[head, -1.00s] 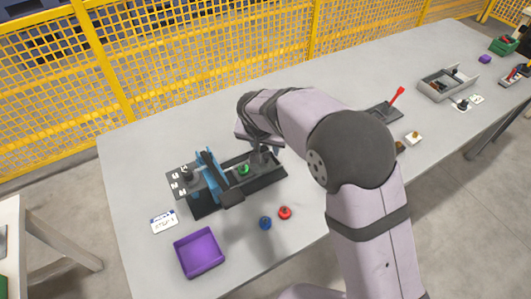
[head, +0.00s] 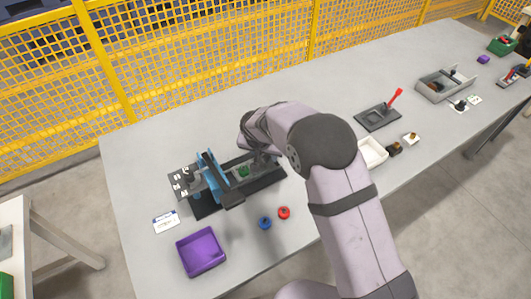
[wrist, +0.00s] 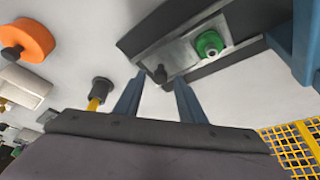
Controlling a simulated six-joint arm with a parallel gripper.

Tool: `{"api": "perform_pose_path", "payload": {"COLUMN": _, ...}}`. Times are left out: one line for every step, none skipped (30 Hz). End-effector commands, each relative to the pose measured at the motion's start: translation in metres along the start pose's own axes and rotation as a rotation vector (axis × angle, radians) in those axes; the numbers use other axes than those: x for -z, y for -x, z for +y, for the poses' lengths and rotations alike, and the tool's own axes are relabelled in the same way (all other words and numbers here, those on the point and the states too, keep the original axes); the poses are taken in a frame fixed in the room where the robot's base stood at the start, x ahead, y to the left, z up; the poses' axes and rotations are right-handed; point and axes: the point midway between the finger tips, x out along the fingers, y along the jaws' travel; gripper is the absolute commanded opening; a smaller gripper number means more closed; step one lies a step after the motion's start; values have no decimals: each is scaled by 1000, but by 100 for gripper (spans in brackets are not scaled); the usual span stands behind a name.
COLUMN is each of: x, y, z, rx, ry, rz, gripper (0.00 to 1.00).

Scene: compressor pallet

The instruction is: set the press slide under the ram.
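The press (head: 207,172) stands at the left of the table, with a blue frame, a dark base and a black lever. Its grey slide, carrying a green part (head: 243,171), lies on the rail right of the blue frame, outside it. In the wrist view the slide (wrist: 178,56) shows with the green part (wrist: 210,43) and a dark upright knob (wrist: 160,73). My gripper (wrist: 160,79) is open; its two fingertips are on either side of the knob, with gaps visible. In the head view my wrist hides the fingertips. The ram's tip is not clearly visible.
A purple tray (head: 201,252), a blue knob (head: 265,223) and a red knob (head: 284,212) lie in front of the press. A white label card (head: 166,222) lies left. A white tray (head: 372,151) and a red-handled fixture (head: 378,117) stand right. A yellow mesh fence runs behind.

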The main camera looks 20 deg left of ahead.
Motion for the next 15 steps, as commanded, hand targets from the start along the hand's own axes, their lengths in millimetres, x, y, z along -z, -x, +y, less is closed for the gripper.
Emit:
{"api": "perform_pose_path", "payload": {"x": 0, "y": -2, "z": 0, "rx": 0, "ry": 0, "rz": -1, "gripper": 36}}
{"api": "perform_pose_path", "payload": {"x": 0, "y": -3, "z": 0, "rx": 0, "ry": 1, "rz": 0, "gripper": 36}}
{"api": "perform_pose_path", "payload": {"x": 0, "y": -4, "z": 0, "rx": 0, "ry": 1, "rz": 0, "gripper": 36}}
{"api": "perform_pose_path", "payload": {"x": 0, "y": -4, "z": 0, "rx": 0, "ry": 1, "rz": 0, "gripper": 36}}
{"api": "perform_pose_path", "payload": {"x": 0, "y": -4, "z": 0, "rx": 0, "ry": 1, "rz": 0, "gripper": 36}}
{"api": "perform_pose_path", "payload": {"x": 0, "y": -4, "z": 0, "rx": 0, "ry": 1, "rz": 0, "gripper": 36}}
{"api": "perform_pose_path", "payload": {"x": 0, "y": -4, "z": 0, "rx": 0, "ry": 1, "rz": 0, "gripper": 36}}
{"api": "perform_pose_path", "payload": {"x": 0, "y": -4, "z": 0, "rx": 0, "ry": 1, "rz": 0, "gripper": 36}}
{"api": "perform_pose_path", "payload": {"x": 0, "y": -4, "z": 0, "rx": 0, "ry": 1, "rz": 0, "gripper": 36}}
{"api": "perform_pose_path", "payload": {"x": 0, "y": -4, "z": 0, "rx": 0, "ry": 1, "rz": 0, "gripper": 36}}
{"api": "perform_pose_path", "payload": {"x": 0, "y": -4, "z": 0, "rx": 0, "ry": 1, "rz": 0, "gripper": 36}}
{"api": "perform_pose_path", "payload": {"x": 0, "y": -4, "z": 0, "rx": 0, "ry": 1, "rz": 0, "gripper": 27}}
{"api": "perform_pose_path", "payload": {"x": 0, "y": -4, "z": 0, "rx": 0, "ry": 1, "rz": 0, "gripper": 20}}
{"api": "perform_pose_path", "payload": {"x": 0, "y": -4, "z": 0, "rx": 0, "ry": 1, "rz": 0, "gripper": 13}}
{"api": "perform_pose_path", "payload": {"x": 0, "y": -4, "z": 0, "rx": 0, "ry": 1, "rz": 0, "gripper": 3}}
